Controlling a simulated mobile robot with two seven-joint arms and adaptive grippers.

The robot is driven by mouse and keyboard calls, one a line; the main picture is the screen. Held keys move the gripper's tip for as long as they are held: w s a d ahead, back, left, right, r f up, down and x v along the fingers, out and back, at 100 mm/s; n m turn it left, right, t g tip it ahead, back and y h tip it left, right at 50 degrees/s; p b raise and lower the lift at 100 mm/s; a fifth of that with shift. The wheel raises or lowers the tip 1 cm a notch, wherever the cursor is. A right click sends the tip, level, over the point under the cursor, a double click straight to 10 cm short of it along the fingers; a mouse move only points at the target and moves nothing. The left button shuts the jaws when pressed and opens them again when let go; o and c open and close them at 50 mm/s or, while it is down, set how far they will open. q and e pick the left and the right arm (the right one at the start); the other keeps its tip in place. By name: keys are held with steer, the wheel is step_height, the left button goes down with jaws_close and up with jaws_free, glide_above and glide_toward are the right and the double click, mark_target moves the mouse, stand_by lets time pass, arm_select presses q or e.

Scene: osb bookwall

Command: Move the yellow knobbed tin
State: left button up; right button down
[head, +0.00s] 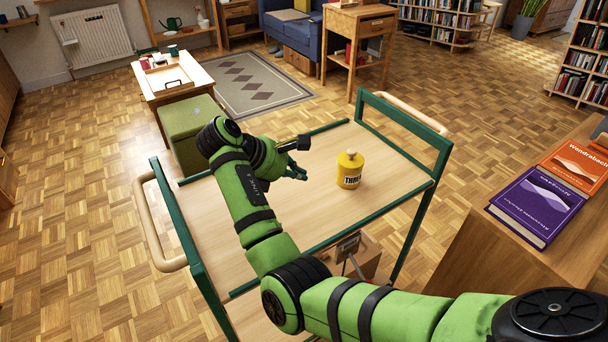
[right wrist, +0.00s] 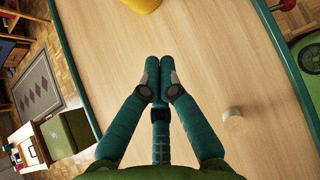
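The yellow knobbed tin (head: 349,171) stands upright on the wooden top of a green-framed trolley (head: 405,178). It has a round knob on its lid and dark lettering on its side. In the right wrist view only a yellow edge of the tin (right wrist: 138,4) shows at the top. My right gripper (head: 303,172) is over the trolley top, left of the tin and apart from it. In the right wrist view the fingertips of my right gripper (right wrist: 161,72) are together with nothing visible between them. My left gripper is not in view.
A small pale round thing (right wrist: 232,112) shows over the trolley top in the right wrist view. The trolley has raised green end frames (head: 405,128). Purple (head: 538,205) and orange (head: 575,162) books lie on a wooden cabinet at right. A green stool (head: 187,120) stands behind the trolley.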

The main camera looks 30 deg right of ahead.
mark_target(345, 164)
steer(key=x, duration=0.7)
steer(key=shift+w+d+f, duration=0.1)
steer(key=shift+d+f, duration=0.1)
steer(key=shift+f, duration=0.05)
steer(key=shift+d, duration=1.25)
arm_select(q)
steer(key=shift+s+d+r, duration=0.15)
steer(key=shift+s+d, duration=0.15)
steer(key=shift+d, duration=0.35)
arm_select(e)
steer(key=shift+w+d, duration=0.1)
steer(key=shift+d, duration=0.7)
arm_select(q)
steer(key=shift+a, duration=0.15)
